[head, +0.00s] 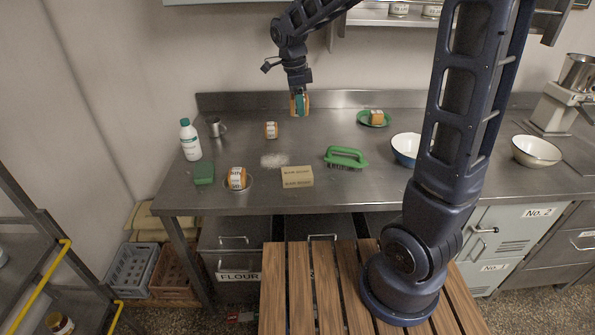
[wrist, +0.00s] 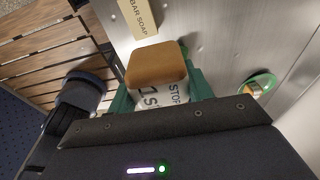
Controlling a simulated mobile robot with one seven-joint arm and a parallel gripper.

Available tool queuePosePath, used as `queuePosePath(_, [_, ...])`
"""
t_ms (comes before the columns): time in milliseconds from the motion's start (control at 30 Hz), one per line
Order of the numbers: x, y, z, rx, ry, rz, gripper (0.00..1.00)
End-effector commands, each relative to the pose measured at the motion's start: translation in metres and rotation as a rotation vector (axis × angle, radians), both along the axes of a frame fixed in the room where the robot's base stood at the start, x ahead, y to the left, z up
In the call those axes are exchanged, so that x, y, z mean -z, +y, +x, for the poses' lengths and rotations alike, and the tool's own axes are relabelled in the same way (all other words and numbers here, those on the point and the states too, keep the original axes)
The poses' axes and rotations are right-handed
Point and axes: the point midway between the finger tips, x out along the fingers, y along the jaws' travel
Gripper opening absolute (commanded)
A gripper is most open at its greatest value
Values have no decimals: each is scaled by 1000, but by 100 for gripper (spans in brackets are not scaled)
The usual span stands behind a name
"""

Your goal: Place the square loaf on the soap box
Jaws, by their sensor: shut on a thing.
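My gripper (head: 299,112) is shut on a brown, square-topped loaf (wrist: 157,63) with a white printed band. It holds the loaf in the air over the back of the steel counter, and the green fingers show on both sides of it in the wrist view. In the head view the held loaf (head: 305,101) is partly hidden by the fingers. The soap box (head: 297,176), a tan block with printing, lies near the counter's front edge, with its top bare. It also shows in the wrist view (wrist: 138,18), apart from the loaf.
A green brush (head: 346,156) lies to the right. A green plate (head: 362,119) holds an orange-brown item. A white bottle (head: 190,141) and green sponge (head: 203,173) are left.

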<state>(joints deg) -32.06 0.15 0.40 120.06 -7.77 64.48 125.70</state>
Motion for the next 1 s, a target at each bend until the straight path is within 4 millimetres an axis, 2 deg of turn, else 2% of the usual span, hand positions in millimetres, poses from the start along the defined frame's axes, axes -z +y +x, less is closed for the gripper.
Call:
queuePosePath(33, [-2,3,-12,-1,-1,0,27])
queuePosePath(133, [-4,6,-30,3,0,-3,27])
queuePosePath(267, [-3,8,-41,6,-1,-5,27])
queuePosePath(367, [7,8,-44,7,1,-6,27])
queuePosePath(1000, [139,8,-43,6,1,-7,27])
